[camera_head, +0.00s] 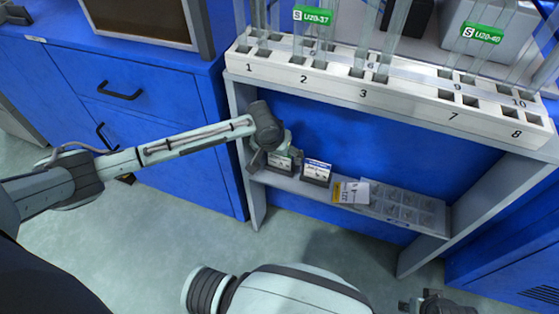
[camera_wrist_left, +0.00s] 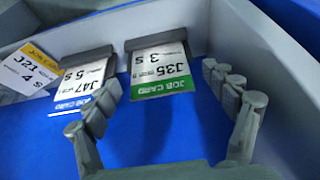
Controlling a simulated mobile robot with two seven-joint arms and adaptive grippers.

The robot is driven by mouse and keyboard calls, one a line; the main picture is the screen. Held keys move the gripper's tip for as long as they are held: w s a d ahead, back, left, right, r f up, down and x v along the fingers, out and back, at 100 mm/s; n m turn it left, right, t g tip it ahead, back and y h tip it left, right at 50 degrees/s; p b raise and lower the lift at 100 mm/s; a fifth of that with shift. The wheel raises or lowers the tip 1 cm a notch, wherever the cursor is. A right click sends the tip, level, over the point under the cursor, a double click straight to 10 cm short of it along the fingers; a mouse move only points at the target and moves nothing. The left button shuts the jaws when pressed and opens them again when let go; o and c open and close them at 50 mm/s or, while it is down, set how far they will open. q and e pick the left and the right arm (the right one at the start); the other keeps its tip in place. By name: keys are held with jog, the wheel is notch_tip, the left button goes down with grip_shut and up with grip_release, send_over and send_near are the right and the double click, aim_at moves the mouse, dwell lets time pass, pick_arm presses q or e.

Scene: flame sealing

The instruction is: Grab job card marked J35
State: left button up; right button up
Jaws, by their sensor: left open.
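The job card J35 (camera_wrist_left: 162,72), white with a green band, stands in a dark holder and appears upside down in the left wrist view. In the head view the leftmost card (camera_head: 280,164) on the low shelf is partly covered by my left gripper (camera_head: 284,150). My left gripper (camera_wrist_left: 160,80) is open, with one finger on each side of the J35 card's front; I cannot tell whether either touches it. At the head view's bottom right a dark part of my right arm shows, cut off by the edge; its jaws cannot be read.
The blue-banded J47 card (camera_wrist_left: 88,82) stands close beside J35, near the left finger. The yellow J21 card (camera_wrist_left: 28,70) lies farther along the shelf, beside a clear compartment tray (camera_head: 405,207). A white numbered rack (camera_head: 400,92) with glass tubes stands above the shelf.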

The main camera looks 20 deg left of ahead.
pick_arm(q)
jog(key=c, duration=1)
